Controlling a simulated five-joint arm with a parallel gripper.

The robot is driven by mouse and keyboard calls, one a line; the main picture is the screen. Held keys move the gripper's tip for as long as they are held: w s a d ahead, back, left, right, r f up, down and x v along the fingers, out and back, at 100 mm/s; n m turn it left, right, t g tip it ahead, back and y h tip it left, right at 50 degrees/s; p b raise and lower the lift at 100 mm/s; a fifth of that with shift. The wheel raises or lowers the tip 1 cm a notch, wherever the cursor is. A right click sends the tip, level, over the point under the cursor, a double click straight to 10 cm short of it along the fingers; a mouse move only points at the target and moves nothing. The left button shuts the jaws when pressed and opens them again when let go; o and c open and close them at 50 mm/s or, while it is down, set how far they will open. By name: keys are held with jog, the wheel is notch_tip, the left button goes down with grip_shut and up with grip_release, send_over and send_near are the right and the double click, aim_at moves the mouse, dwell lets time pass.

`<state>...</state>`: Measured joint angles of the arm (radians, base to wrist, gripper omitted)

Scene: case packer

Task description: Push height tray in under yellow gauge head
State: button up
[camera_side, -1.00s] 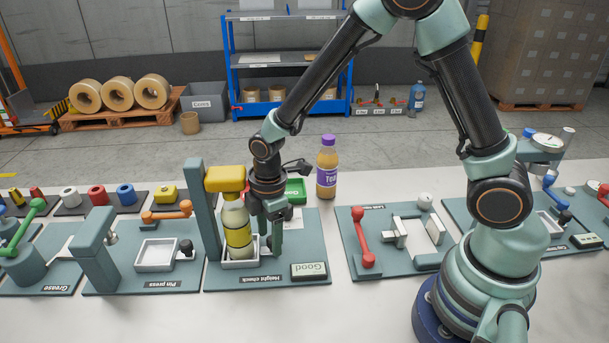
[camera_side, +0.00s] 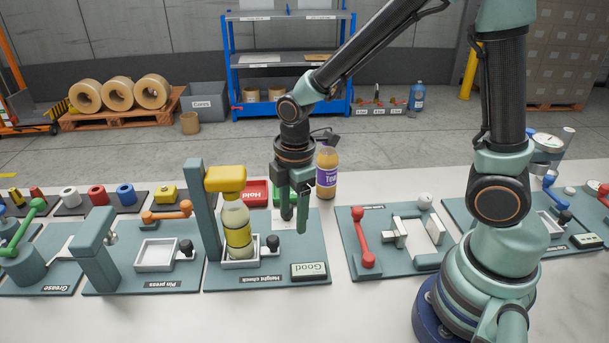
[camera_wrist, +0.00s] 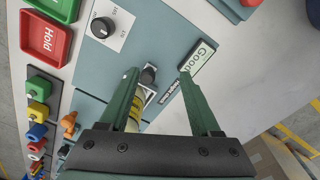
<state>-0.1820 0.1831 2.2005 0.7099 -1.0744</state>
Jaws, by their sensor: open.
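The height tray (camera_side: 262,263) is a small white tray at the Height check station. A bottle with a yellow label (camera_side: 238,228) stands upright in it. The yellow gauge head (camera_side: 225,178) is directly above the bottle, on a grey post. The tray's black knob (camera_side: 273,242) sticks out on its right side. My gripper (camera_side: 295,218) is open and empty, above and to the right of the knob. In the wrist view the knob (camera_wrist: 148,75) shows between my open fingers (camera_wrist: 158,78); the bottle and gauge head are mostly hidden behind my gripper.
A Good sign block (camera_side: 309,270) lies at the station's front right. A red Hold bin (camera_side: 256,192) and a purple-labelled bottle (camera_side: 327,172) stand behind. The Pin press station (camera_side: 120,280) is to the left; a station with a red handle (camera_side: 362,238) is to the right.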

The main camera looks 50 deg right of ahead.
notch_tip(320, 180, up, 6)
notch_tip(320, 180, down, 12)
jog(key=n, duration=0.3)
jog(key=shift+w+f+n+g, duration=0.15)
jog(key=shift+f+n+g, duration=0.1)
jog(key=shift+n+g, duration=0.05)
jog(key=s+d, duration=0.3)
jog(key=shift+s+d, duration=0.1)
jog(key=shift+d, duration=0.15)
notch_tip(320, 180, up, 22)
jog(key=s+d+m+t, duration=0.2)
jog(key=m+t, duration=0.3)
jog(key=m, duration=1.3)
jog(key=shift+s+d+t, duration=0.3)
jog(key=shift+d, duration=0.1)
